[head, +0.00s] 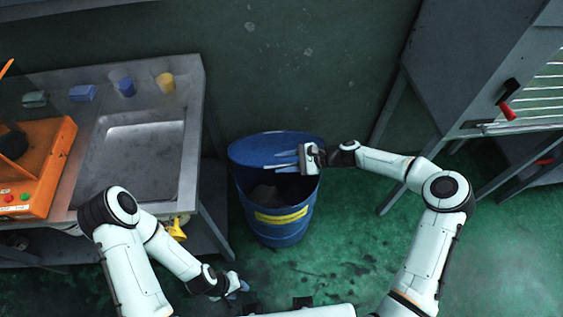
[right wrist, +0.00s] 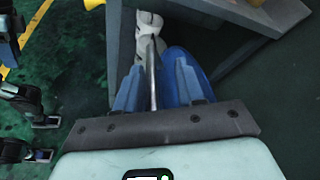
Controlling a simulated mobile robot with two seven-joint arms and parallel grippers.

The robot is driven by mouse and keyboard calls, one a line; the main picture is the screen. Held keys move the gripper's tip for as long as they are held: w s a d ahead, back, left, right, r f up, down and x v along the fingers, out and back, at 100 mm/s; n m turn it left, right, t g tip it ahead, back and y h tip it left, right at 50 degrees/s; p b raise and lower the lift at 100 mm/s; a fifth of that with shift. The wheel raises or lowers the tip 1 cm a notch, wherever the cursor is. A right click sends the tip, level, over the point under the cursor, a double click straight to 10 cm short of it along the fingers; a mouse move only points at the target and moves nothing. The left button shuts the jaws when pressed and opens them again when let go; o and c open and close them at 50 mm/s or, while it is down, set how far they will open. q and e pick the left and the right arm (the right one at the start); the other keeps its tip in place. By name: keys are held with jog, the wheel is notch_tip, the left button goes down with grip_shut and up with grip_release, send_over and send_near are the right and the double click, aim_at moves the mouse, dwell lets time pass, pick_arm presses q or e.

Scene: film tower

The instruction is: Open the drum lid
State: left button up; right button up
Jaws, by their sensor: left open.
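The blue drum (head: 274,231) with a yellow label stands on the floor right of the sink bench. Its blue lid (head: 256,148) is raised and tilted up at the back, so the dark inside shows at the front, with something brownish in it. My right gripper (head: 281,161) is at the lid's right part, over the opening. In the right wrist view its two blue fingers (right wrist: 158,88) are apart, with a thin grey edge between them and blue lid surface (right wrist: 178,62) beyond the right finger. My left gripper (head: 238,287) is low in front of the drum, open and empty.
A steel sink bench (head: 188,140) stands at the left with an orange machine (head: 48,165) and small coloured containers. A grey cabinet (head: 470,60) with a red handle stands at the right. The green floor is clear right of the drum.

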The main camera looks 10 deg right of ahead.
pick_arm(q)
jog(key=shift+s+f+b, duration=0.35)
jog(key=shift+s+f, duration=0.1)
jog(key=shift+f, duration=0.1)
pick_arm(e)
jog(key=v, duration=1.2)
jog(key=shift+d, duration=0.3)
jog(key=shift+s, duration=0.1)
